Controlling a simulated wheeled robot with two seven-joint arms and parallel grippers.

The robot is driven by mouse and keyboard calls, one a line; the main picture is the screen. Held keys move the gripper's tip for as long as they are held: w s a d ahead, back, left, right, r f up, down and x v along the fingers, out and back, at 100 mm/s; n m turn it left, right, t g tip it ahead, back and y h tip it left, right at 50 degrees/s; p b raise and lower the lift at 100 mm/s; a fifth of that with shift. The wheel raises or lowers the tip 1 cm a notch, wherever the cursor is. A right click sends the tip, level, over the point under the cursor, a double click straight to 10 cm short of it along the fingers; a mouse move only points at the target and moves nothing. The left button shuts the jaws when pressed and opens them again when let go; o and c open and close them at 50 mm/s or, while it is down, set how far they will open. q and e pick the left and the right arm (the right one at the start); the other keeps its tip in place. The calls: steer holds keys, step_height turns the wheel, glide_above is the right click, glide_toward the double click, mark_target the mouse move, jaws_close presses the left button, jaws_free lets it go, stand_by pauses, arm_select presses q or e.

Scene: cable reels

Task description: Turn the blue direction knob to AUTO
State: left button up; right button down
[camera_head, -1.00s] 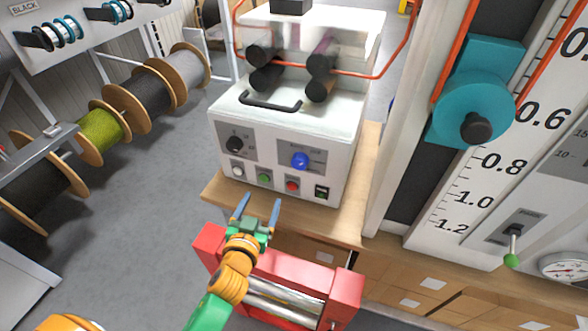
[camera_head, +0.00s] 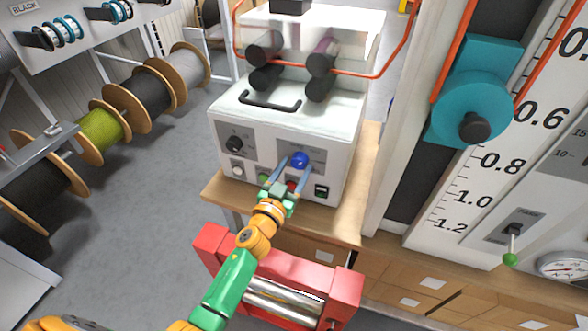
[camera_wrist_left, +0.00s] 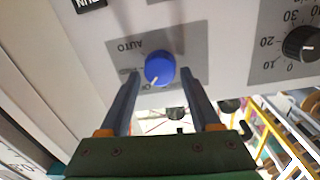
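The blue direction knob (camera_head: 299,159) is on the front panel of the white machine (camera_head: 285,120). In the left wrist view the knob (camera_wrist_left: 160,68) has a white pointer mark at its lower left edge. An upside-down AUTO label (camera_wrist_left: 130,46) is printed to its upper left, and the pointer is not on it. My left gripper (camera_head: 297,163) is open in front of the panel, with one finger on each side of the knob. In the wrist view gaps show between the knob and both fingers (camera_wrist_left: 160,72). My right gripper is out of view.
A black dial (camera_head: 235,144) is left of the knob. White, green and red buttons and a black switch (camera_head: 321,191) sit below it, partly behind my gripper. A red roller frame (camera_head: 340,290) stands in front of the wooden bench (camera_head: 345,215).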

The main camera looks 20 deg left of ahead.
arm_select(q)
jaws_close()
steer(key=shift+m, duration=0.4)
steer(key=m, duration=0.3)
steer(key=shift+d+m, duration=0.1)
steer(key=shift+m, duration=0.3)
steer(key=m, duration=0.4)
steer(key=shift+f, duration=0.1)
steer(key=m, duration=0.4)
steer(key=shift+d+m, duration=0.1)
steer(key=shift+m, duration=0.3)
steer(key=shift+m+y+b, duration=0.3)
steer(key=shift+m, duration=1.6)
steer(key=shift+o, duration=1.9)
jaws_free()
